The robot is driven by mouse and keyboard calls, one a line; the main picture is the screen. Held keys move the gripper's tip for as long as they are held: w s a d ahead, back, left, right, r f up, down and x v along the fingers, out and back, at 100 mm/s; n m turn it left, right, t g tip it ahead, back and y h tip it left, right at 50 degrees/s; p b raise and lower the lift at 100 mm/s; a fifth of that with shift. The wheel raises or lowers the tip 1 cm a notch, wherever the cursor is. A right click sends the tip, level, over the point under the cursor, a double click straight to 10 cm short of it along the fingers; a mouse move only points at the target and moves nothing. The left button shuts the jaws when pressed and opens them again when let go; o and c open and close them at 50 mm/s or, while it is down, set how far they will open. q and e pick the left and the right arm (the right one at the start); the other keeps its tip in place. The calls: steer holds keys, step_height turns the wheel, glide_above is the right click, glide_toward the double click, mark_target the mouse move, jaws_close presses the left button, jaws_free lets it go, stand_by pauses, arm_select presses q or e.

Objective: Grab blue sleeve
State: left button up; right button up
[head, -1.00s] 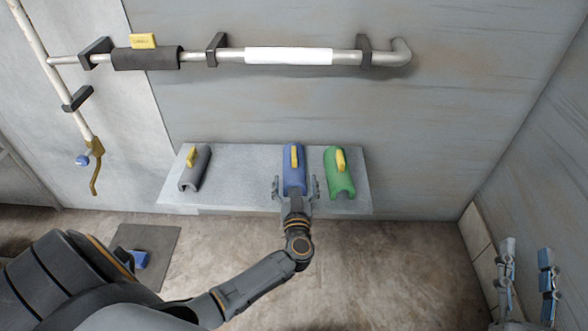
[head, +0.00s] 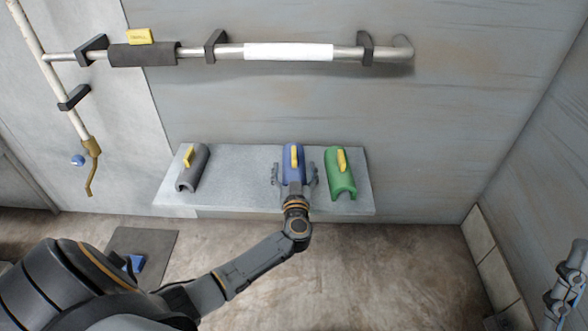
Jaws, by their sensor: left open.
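The blue sleeve (head: 293,163) is a half-pipe shell with a yellow handle on top. It lies on the grey shelf (head: 240,174) between a grey sleeve and a green sleeve. My left gripper (head: 294,176) is open at the near end of the blue sleeve, with one finger on each side of it. I cannot tell whether the fingers touch it. The wrist hides the sleeve's near end.
The green sleeve (head: 341,176) stands close to the gripper's right finger. The grey sleeve (head: 193,168) lies at the shelf's left end. Above, a wall pipe (head: 385,55) carries a dark sleeve (head: 142,54) and a white section (head: 288,52). The shelf between grey and blue sleeves is bare.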

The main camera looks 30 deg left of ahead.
arm_select(q)
steer(key=shift+c, duration=0.4)
steer(key=c, duration=0.9)
steer(key=shift+c, duration=0.2)
